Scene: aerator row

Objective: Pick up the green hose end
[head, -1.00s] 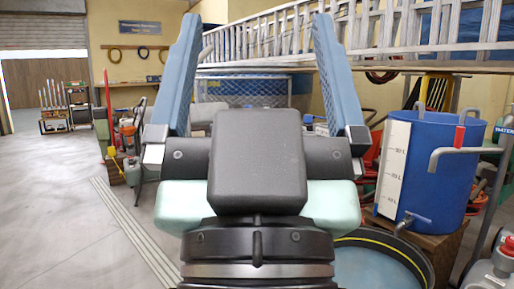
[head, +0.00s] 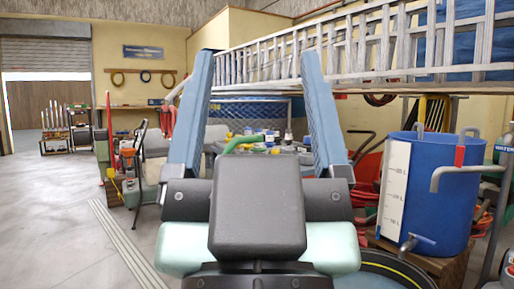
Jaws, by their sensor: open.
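My gripper (head: 258,112) is large in the middle of the head view. Its two blue fingers point up and stand well apart, with nothing held between them. A green curved hose piece (head: 240,143) shows beyond the gripper, in the gap between the fingers. It seems to lie on a cluttered surface further back, and its lower part is hidden by my gripper's dark body. I cannot tell its exact distance from the fingertips.
A blue barrel (head: 447,190) with a white scale and a tap stands on a wooden block at the right. A ladder (head: 400,50) hangs across the upper right. A round tub (head: 392,268) sits low at the right. Open floor (head: 60,220) lies at the left.

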